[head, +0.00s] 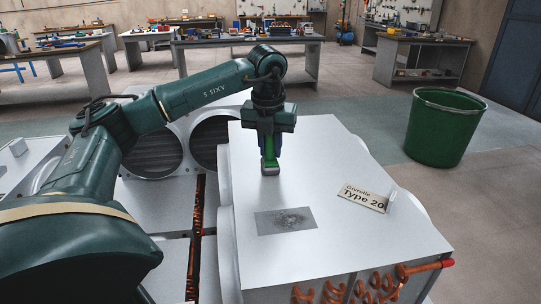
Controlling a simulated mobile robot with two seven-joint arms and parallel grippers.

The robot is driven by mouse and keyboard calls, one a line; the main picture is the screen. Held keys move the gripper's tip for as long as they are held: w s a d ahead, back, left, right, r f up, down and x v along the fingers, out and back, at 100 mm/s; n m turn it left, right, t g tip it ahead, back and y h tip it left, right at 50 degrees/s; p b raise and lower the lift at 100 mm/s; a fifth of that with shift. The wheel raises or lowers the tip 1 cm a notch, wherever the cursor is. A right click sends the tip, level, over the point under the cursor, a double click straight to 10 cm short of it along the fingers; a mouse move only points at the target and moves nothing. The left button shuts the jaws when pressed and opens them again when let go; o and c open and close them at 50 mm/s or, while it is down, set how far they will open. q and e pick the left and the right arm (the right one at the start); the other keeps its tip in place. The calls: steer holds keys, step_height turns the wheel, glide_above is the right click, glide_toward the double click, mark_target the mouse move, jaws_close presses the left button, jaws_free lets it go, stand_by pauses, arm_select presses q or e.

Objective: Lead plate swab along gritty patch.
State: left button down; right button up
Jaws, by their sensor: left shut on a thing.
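My left gripper (269,148) points down over the white top of the unit and is shut on a green swab (270,167). The swab's pale lower end is at or just above the white surface; I cannot tell whether it touches. The gritty patch (286,221) is a grey rectangle with dark smudges, lying on the same top, nearer to me than the swab. A plate (363,198) reading "Type 20" lies to the right of the patch. My right gripper is not in view.
The white unit top (330,155) is clear around the patch. Copper pipes (345,290) with a red end show at its front edge. Round fan openings (153,153) are to the left. A green bin (444,126) stands on the floor at right; workbenches (245,57) are behind.

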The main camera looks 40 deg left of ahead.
arm_select(q)
step_height(320, 180, up, 7)
steer(key=p, duration=0.6)
stand_by(0.7)
